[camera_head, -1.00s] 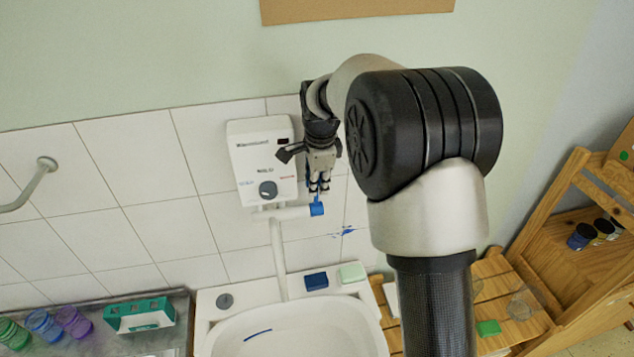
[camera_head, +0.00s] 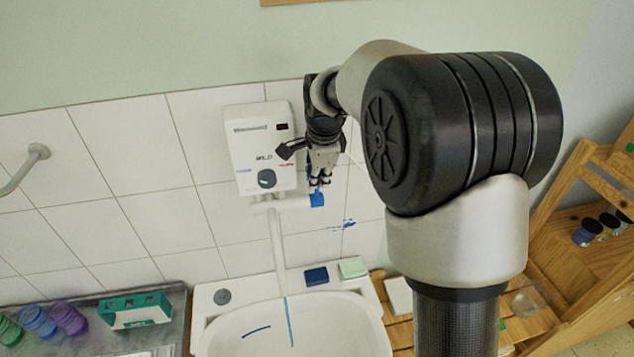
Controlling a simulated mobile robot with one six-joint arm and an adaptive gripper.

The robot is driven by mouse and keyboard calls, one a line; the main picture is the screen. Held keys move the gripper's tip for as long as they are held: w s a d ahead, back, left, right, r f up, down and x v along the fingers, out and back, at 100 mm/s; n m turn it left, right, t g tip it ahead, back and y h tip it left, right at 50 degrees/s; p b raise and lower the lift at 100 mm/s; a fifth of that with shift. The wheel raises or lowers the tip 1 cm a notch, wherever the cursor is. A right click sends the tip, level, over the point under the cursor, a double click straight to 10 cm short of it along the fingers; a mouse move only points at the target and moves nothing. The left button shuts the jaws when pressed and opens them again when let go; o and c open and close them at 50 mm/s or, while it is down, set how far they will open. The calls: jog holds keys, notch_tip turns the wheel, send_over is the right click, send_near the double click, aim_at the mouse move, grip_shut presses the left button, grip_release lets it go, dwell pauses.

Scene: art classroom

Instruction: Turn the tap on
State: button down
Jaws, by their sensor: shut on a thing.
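The tap is a white pipe under a white wall-mounted water heater (camera_head: 246,150), with a spout (camera_head: 277,245) hanging down over the sink. Its blue handle (camera_head: 317,200) is at the right end of the pipe. My gripper (camera_head: 319,186) reaches down from above and is shut on the top of the blue handle; the fingertips partly hide it. A thin blue stream of water (camera_head: 289,320) runs from the spout into the white sink (camera_head: 212,310).
A blue sponge (camera_head: 316,277) and a pale green soap (camera_head: 353,268) lie on the sink's back rim. A teal box (camera_head: 135,311) and coloured cups (camera_head: 68,319) stand at left. A wooden shelf (camera_head: 575,262) is at right.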

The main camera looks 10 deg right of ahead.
jog(key=s+t+b, duration=0.1)
jog(key=b, duration=0.2)
jog(key=t+b, duration=0.1)
jog(key=b, duration=0.2)
jog(key=shift+s+d+t+b, duration=0.1)
jog(key=shift+s+t+b, duration=0.2)
jog(key=shift+s+t, duration=0.1)
jog(key=shift+w, duration=0.1)
